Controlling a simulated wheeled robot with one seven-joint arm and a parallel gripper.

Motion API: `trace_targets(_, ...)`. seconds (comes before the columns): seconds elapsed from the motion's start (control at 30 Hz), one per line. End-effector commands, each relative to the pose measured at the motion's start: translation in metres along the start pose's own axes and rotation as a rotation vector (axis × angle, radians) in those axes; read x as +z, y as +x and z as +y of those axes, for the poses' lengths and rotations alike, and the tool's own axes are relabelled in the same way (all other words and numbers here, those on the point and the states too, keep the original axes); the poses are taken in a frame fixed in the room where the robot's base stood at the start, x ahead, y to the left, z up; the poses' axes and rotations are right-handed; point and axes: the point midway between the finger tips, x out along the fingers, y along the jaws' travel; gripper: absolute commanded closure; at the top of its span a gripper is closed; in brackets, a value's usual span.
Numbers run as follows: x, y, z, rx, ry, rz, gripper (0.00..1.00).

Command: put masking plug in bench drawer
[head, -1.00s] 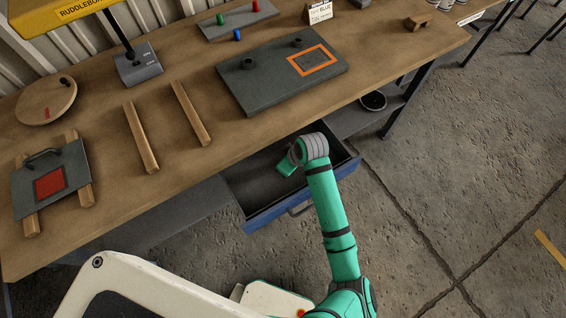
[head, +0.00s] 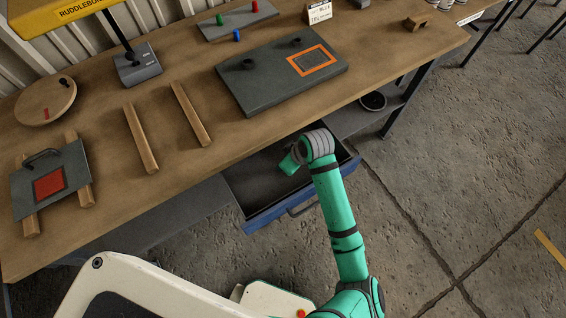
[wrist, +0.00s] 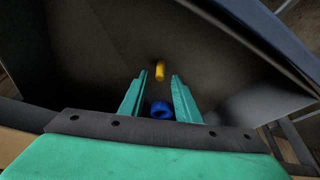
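The bench drawer is pulled out under the bench; its blue front (head: 272,214) and dark interior (head: 250,185) show in the head view. My wrist is over the drawer and the fingers are hidden there. In the wrist view, my gripper (wrist: 159,77) is open, its two green fingers apart and pointing into the drawer. A small yellow cylinder (wrist: 160,71) lies on the dark floor just beyond the fingertips. A blue round piece (wrist: 161,109) shows between the fingers, apparently below them and not gripped. I cannot tell which of these is the masking plug.
The bench top (head: 95,110) is above the drawer. It holds a dark plate with an orange square (head: 313,60), two wooden bars (head: 190,113), a handled panel (head: 70,160) and a tray (head: 236,24) with green, blue and red plugs.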

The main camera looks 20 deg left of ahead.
Motion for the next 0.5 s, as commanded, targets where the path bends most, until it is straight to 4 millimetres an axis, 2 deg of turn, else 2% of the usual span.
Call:
trace_targets(0.03,0.001,-0.012,0.002,0.004,-0.003,-0.001,0.7)
trace_targets(0.23,0.0,-0.052,0.001,0.004,-0.003,-0.001,0.7)
trace_targets(0.5,0.0,-0.084,0.001,0.002,-0.001,-0.001,0.7)
